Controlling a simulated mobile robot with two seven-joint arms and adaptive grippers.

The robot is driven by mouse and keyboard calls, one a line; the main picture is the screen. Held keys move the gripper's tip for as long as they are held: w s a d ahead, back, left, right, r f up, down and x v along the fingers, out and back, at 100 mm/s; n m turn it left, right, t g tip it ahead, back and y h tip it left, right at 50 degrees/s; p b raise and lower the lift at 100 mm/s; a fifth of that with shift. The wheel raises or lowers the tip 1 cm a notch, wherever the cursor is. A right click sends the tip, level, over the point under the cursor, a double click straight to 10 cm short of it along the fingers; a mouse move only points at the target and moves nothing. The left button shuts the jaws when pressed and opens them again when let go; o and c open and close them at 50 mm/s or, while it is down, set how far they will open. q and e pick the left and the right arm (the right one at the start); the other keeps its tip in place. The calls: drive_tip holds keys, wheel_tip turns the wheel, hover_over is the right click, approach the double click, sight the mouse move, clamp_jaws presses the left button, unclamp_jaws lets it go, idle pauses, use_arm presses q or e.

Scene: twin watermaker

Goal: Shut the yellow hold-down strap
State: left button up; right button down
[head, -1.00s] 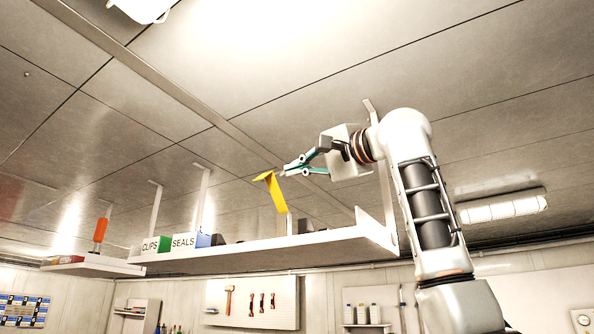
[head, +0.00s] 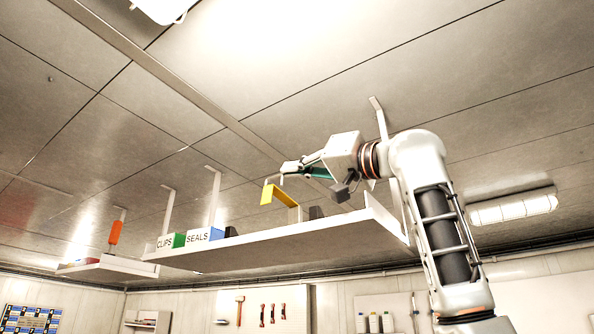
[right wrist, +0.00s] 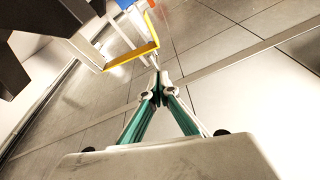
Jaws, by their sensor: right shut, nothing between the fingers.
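The yellow hold-down strap (head: 281,194) stands over the raised shelf in the head view. In the right wrist view the closed fingertips (right wrist: 157,86) are close to the yellow strap (right wrist: 135,55). I cannot tell whether they touch it. My left gripper is not in view.
The white shelf (head: 270,243) hangs from ceiling brackets and carries a CLIPS box (head: 165,243), a SEALS box (head: 198,237) and dark blocks (head: 316,212). An orange upright piece (head: 114,232) stands on a further shelf. Open space lies below the ceiling left of my gripper.

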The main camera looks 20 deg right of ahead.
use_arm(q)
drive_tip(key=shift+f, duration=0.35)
use_arm(e)
drive_tip(key=shift+s+a+f, duration=0.15)
drive_tip(key=shift+a+f, duration=0.05)
drive_tip(key=shift+f, duration=0.3)
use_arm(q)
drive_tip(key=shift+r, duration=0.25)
